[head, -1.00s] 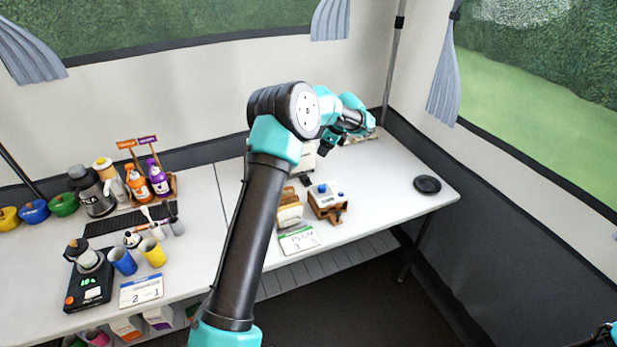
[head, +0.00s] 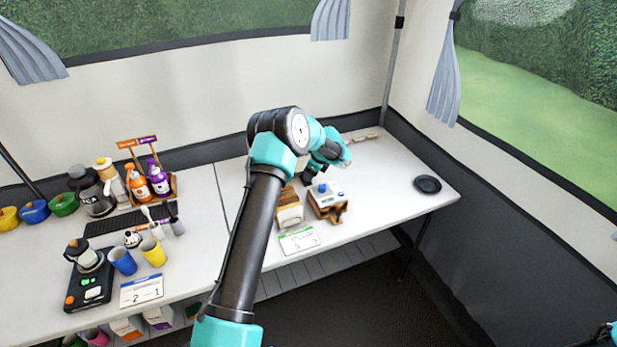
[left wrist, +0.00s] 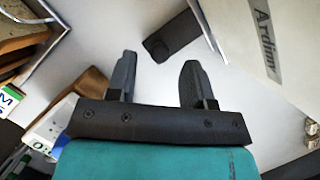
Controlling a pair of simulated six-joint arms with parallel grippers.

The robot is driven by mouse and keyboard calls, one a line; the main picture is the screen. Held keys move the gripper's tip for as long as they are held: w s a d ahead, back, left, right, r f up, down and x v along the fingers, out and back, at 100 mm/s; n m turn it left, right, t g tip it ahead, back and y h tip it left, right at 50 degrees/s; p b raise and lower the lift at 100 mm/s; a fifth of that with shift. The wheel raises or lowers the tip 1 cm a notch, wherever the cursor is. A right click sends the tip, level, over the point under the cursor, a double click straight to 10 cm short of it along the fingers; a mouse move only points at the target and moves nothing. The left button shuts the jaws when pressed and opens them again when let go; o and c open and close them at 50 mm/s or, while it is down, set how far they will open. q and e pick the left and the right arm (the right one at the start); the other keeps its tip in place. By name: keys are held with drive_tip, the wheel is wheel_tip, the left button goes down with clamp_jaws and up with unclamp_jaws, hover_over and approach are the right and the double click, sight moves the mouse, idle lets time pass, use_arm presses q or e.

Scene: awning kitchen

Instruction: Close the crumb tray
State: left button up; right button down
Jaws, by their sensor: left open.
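A white appliance marked "Ardium" (left wrist: 270,40) fills the upper right of the left wrist view. A dark flat piece with a rounded end (left wrist: 172,35), which looks like the crumb tray, sticks out beside its lower edge over the white table. My left gripper (left wrist: 157,72) is open and empty, its two dark fingers pointing toward the dark piece, with a gap between. In the head view my left gripper (head: 308,181) is low over the table behind the wooden items; my arm hides the appliance and tray there.
A wooden rack (head: 290,213) and a wooden box with blue-topped items (head: 327,203) stand close in front of my left gripper. A number card (head: 299,240) lies at the front edge. A black disc (head: 428,184) lies at right, with clear table around it.

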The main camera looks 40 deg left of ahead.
use_arm(q)
drive_tip(key=shift+x, duration=1.2)
drive_tip(key=shift+c, duration=0.4)
clamp_jaws()
